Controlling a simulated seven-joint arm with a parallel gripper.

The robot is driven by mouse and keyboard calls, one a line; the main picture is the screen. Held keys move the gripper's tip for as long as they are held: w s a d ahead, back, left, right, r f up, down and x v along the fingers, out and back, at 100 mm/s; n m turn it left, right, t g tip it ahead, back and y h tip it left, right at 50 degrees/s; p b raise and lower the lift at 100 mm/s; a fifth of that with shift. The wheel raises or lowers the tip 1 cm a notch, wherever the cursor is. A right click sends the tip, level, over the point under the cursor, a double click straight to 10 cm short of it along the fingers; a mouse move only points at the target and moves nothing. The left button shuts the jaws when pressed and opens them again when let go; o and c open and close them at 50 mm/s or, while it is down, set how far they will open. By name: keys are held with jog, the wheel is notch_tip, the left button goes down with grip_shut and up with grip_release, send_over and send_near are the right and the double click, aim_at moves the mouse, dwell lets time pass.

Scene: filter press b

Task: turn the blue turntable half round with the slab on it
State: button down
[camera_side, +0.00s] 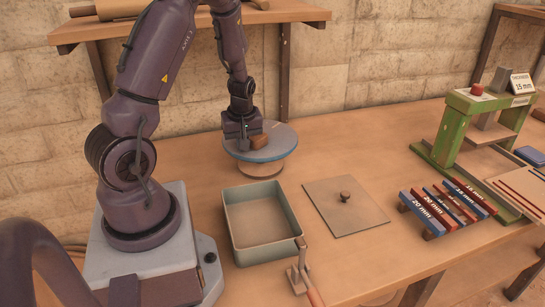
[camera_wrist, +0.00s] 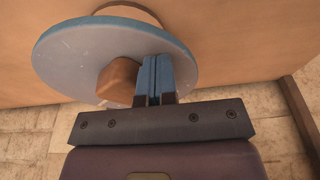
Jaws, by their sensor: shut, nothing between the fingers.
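The blue turntable (camera_side: 281,143) is a round disc on a short pale base at the back of the table. It fills much of the wrist view (camera_wrist: 72,55). A small brown slab (camera_side: 259,140) lies on the disc, left of my fingers in the wrist view (camera_wrist: 122,80). My gripper (camera_side: 245,141) is shut and empty, low over the disc's back-left part. In the wrist view my shut fingers (camera_wrist: 155,72) are right beside the slab; I cannot tell whether they touch it or the disc.
A grey-green open tray (camera_side: 229,218) stands in front of the turntable. A flat square lid with a knob (camera_side: 322,212) lies right of it. A green press (camera_side: 446,137) and a rack of labelled coloured bars (camera_side: 424,212) are at the right. A shelf (camera_side: 290,13) hangs above.

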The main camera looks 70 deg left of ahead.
aim_at(266, 152)
jog(key=shift+w+d, duration=0.35)
jog(key=shift+d, duration=0.05)
jog(key=shift+w, duration=0.1)
jog(key=shift+w+d, duration=0.55)
jog(key=shift+w, duration=0.1)
dwell(0.3)
jog(key=shift+w, duration=0.15)
jog(key=shift+w+d, duration=0.35)
jog(key=shift+w, duration=0.5)
jog(key=shift+w+d, duration=0.2)
jog(key=shift+w, duration=0.6)
jog(key=shift+r, duration=0.1)
dwell(0.3)
